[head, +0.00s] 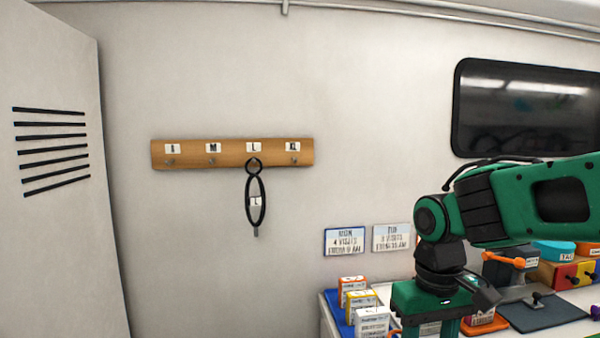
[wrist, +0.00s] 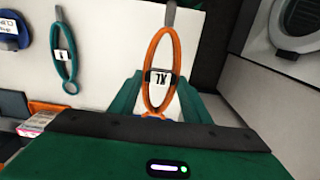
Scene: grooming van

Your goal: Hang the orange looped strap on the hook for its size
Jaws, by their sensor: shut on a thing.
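The orange looped strap (wrist: 152,52) has a white tag (wrist: 159,79) that appears to read XL, and a grey end tab. It lies between the green fingers of my gripper (wrist: 160,100), which is shut on it. In the head view my gripper points down over the counter at the lower right, its fingertips cut off by the frame. The XL hook (head: 294,160) at the right end is bare. A black looped strap (head: 248,200) hangs under the L label.
A teal looped strap (wrist: 55,45) shows left of the orange one in the wrist view. A blue tray (head: 333,312) with small boxes stands on the counter's left end. Two cards (head: 345,241) are on the wall above. A grey cabinet (head: 60,230) stands at the far left.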

